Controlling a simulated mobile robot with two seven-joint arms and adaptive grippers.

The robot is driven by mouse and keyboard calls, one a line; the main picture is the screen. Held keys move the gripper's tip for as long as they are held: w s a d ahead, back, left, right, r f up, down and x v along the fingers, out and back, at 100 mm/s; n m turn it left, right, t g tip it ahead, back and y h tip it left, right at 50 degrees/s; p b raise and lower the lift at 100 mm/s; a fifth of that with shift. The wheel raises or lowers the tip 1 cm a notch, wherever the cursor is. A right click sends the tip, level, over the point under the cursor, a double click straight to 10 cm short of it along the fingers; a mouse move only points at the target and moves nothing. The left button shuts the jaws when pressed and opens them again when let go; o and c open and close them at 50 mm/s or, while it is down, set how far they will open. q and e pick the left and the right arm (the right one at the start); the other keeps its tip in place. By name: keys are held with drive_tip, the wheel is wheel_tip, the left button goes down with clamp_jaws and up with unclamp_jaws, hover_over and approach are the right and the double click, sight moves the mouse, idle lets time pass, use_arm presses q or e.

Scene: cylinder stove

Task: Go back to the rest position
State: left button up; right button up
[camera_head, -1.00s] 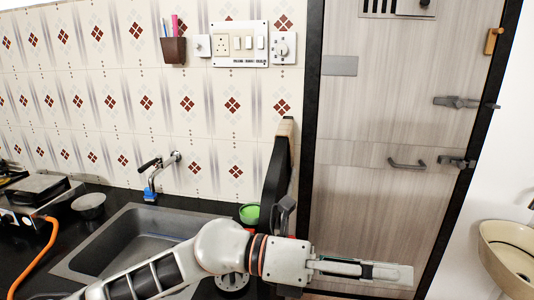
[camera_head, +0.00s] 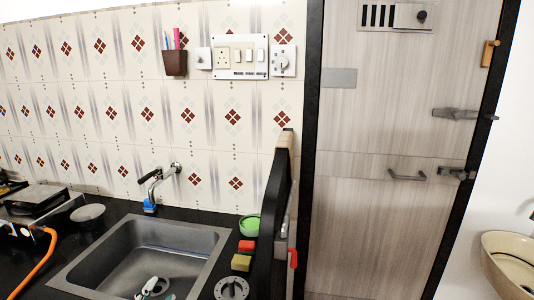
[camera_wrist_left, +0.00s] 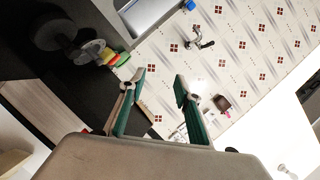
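My left gripper (camera_head: 155,290) shows only as pale fingertips at the bottom edge of the head view, in front of the sink's lower part. In the left wrist view its two fingers with green pads (camera_wrist_left: 160,85) stand apart with nothing between them. It is open and empty. The rest of the left arm is out of the head view. My right gripper is in neither current view.
A sink (camera_head: 95,262) with a tap (camera_head: 160,180) is set in the black counter. A green bowl (camera_head: 249,225), a red block (camera_head: 246,246) and a yellow block (camera_head: 241,262) lie right of it. A dark upright panel (camera_head: 272,215) stands before the wooden door (camera_head: 375,220).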

use_arm(q)
drive_tip(key=s+a+f+n+g+y, duration=0.15)
drive_tip(key=s+a+f+g, duration=0.25)
drive_tip(key=s+a+f, duration=0.4)
drive_tip(key=s+a+f+n+g+y, duration=0.15)
drive_tip(key=s+a+f+g, duration=0.35)
drive_tip(key=s, duration=0.5)
drive_tip(key=d+f+n+t+h+b, duration=0.1)
drive_tip(key=d+f+t+h+b, duration=0.1)
drive_tip(key=d+f, duration=0.6)
drive_tip(key=d+f+n+t+h+b, duration=0.1)
drive_tip(key=d+f+h+b, duration=0.4)
drive_tip(key=f, duration=1.2)
drive_tip(key=d+t+b, duration=0.1)
drive_tip(key=d+b, duration=0.1)
drive_tip(key=d, duration=0.2)
drive_tip(key=shift+w+f, duration=0.3)
drive_tip(key=shift+w, duration=0.1)
use_arm(e)
wheel_tip(320, 180, down, 7)
drive_tip(key=a, duration=0.2)
drive_tip(key=shift+a+y, duration=0.25)
drive_tip(key=shift+y, duration=0.05)
drive_tip(key=shift+d+f, duration=0.1)
drive_tip(key=shift+f, duration=0.2)
